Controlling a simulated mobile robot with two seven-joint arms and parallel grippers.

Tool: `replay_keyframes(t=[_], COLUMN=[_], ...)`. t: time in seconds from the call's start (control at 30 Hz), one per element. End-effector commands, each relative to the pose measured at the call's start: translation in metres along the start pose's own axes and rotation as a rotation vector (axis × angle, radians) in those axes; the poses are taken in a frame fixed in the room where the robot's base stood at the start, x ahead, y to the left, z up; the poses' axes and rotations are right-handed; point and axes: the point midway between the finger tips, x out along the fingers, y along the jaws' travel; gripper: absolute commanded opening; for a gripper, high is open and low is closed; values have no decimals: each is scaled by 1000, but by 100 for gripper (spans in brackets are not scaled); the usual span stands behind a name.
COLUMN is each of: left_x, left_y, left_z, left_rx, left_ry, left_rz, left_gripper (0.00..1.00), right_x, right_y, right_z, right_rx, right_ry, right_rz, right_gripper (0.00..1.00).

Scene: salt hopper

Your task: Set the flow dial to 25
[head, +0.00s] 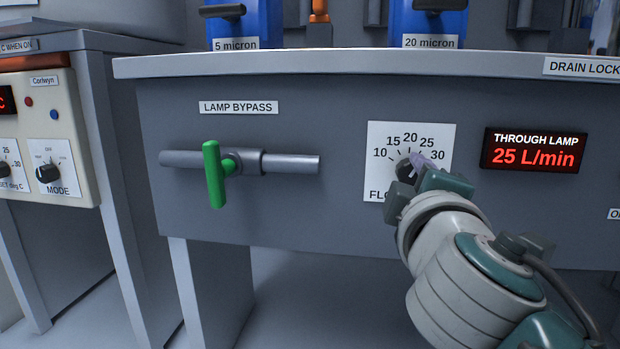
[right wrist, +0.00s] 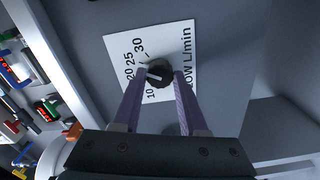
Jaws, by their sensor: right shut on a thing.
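The flow dial is a black knob (head: 404,171) on a white scale plate (head: 379,134) marked 10 to 30 in the head view. In the right wrist view the knob (right wrist: 159,72) sits between the two pale purple fingers of my right gripper (right wrist: 161,76). That gripper (head: 417,163) is shut on the knob from both sides and hides part of it and of the plate. A white pointer line shows on the knob toward the numbers, but its exact mark is hard to read. The display (head: 535,151) reads 25 L/min through lamp. My left gripper is not in view.
A green valve handle (head: 213,174) stands upright across the grey lamp bypass pipe (head: 290,164), left of the dial. Blue filter housings (head: 246,22) stand on the bench top above. A control box (head: 45,130) with knobs is at the far left.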

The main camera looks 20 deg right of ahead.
Motion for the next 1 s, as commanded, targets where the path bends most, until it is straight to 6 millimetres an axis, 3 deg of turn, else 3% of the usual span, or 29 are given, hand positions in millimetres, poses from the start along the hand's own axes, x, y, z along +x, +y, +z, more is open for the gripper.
replay_keyframes(t=[0.4, 0.43, 0.67, 1.0], left_x=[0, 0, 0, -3], left_y=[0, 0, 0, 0], left_z=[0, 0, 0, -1], left_rx=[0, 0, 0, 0], left_ry=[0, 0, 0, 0], left_rz=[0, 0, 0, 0], left_gripper=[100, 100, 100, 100], right_x=[0, 0, 0, -6], right_y=[0, 0, 0, 1], right_z=[0, 0, 0, -1], right_rx=[6, 6, 5, 5], right_ry=[0, 0, 0, 1], right_rz=[0, 0, 0, -2], right_gripper=[0, 46, 71, 72])
